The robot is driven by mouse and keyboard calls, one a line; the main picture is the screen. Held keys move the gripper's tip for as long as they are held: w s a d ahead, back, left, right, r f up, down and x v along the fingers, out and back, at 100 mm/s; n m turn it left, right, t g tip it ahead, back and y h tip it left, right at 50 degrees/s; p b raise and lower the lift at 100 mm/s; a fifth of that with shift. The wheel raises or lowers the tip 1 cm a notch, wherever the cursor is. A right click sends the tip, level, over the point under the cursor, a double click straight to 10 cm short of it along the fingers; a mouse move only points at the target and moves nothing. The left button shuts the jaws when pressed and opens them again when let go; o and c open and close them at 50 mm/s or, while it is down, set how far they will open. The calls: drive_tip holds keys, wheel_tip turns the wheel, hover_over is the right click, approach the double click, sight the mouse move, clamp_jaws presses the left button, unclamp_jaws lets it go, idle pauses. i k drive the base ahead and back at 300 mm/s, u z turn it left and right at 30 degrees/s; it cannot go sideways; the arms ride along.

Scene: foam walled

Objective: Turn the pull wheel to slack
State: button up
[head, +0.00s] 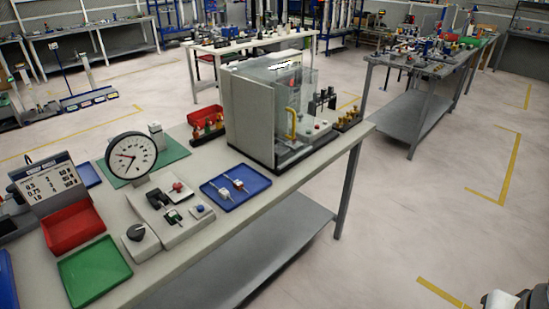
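I cannot make out for certain which part is the pull wheel. A black round knob (136,232) sits on a pale box at the front of the near bench. A machine with a grey housing and clear walls (262,108) stands at the bench's right end, with a yellow bent handle (291,124) inside or against the clear wall. My gripper is not in view; only a grey metal part of my arm shows in the bottom right corner.
The near bench (222,226) also holds a round dial gauge (131,156), a blue tray (235,187) with small parts, a red bin (74,229), a green tray (94,271) and a number display (48,184). Open floor lies right of it; other benches stand behind.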

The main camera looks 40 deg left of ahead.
sight(136, 232)
drive_tip(key=u, duration=2.05)
